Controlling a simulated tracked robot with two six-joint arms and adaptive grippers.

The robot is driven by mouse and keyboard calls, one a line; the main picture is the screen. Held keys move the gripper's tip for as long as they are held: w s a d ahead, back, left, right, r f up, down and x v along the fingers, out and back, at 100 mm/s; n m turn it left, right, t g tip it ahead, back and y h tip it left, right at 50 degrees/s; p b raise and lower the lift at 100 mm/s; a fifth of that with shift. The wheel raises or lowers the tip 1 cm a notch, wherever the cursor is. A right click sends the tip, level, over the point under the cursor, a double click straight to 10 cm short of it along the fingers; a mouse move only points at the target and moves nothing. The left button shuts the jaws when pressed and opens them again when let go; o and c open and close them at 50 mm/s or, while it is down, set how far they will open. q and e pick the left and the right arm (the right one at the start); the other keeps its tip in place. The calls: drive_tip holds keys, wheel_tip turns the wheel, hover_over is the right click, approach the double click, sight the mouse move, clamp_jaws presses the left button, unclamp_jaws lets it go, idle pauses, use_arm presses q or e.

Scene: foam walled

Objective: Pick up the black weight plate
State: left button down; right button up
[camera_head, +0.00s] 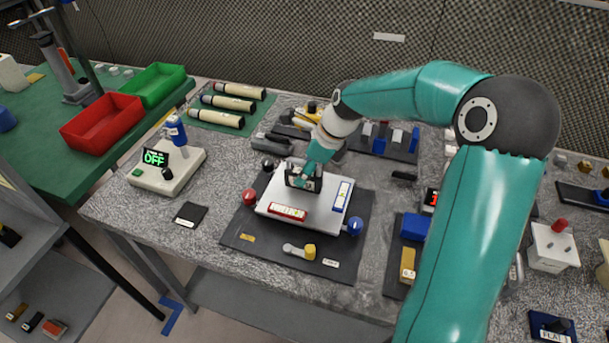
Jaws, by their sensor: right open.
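My right gripper (303,180) is open, pointing down over the white box (328,198) that carries red and blue labels. Its dark fingers are small here, and I cannot tell whether they touch the box or have anything between them. I cannot clearly make out a black weight plate. A flat black square (190,214) with a small label lies on the speckled bench, left of the dark mat and apart from my gripper. My left gripper is not in view.
The white box stands on a dark mat (239,230), with a red ball (249,195) and a blue ball (355,225) at its sides. A white device (166,170) reading OFF stands left. Red (101,124) and green (153,84) bins sit on the green table.

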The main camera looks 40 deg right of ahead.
drive_tip(key=shift+x, duration=1.45)
drive_tip(key=shift+d, duration=0.1)
clamp_jaws()
drive_tip(key=shift+d+r, duration=0.1)
